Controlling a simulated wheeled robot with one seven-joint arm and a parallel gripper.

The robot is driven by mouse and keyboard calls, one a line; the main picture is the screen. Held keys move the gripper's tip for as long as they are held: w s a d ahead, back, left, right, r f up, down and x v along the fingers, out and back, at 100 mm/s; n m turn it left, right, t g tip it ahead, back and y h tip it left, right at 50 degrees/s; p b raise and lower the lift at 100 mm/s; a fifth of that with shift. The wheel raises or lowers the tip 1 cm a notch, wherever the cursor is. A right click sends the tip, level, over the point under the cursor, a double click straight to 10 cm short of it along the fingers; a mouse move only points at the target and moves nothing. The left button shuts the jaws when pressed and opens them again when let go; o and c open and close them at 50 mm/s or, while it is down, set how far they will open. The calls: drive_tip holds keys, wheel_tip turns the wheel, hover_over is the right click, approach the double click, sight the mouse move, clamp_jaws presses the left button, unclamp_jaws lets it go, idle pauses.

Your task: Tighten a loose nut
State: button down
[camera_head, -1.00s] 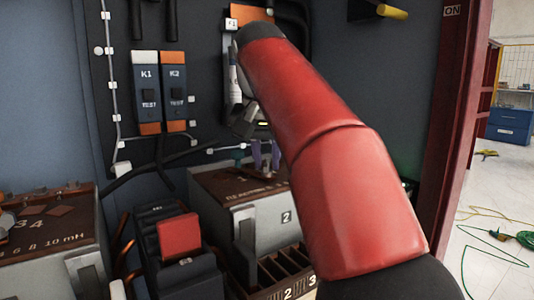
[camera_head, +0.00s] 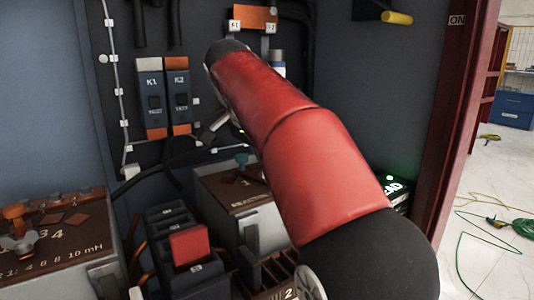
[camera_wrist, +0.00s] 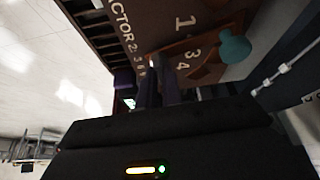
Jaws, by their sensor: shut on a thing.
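The fingers point at a brown-topped box (camera_wrist: 222,18) marked 1, 3 and 4. A teal knob (camera_wrist: 234,47) stands on that box, to the right of the fingers and apart from them. There my red arm hides the fingertips. I cannot pick out a loose nut for sure.
A black block with a red cap (camera_head: 190,245) stands between the boxes. K1 (camera_head: 152,95) and K2 (camera_head: 179,95) modules hang behind.

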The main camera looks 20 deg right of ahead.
drive_tip(key=shift+d+f+m+g, duration=0.1)
drive_tip(key=shift+f+m+g, duration=0.3)
drive_tip(key=shift+f, duration=0.05)
drive_tip(key=c, duration=1.7)
unclamp_jaws()
drive_tip(key=shift+o, duration=0.7)
drive_tip(key=shift+w+d, duration=0.1)
drive_tip(key=shift+r, duration=0.1)
drive_tip(key=shift+r, duration=0.1)
drive_tip(key=p+v, duration=0.3)
drive_tip(key=v, duration=0.4)
drive_tip(key=shift+r, duration=0.25)
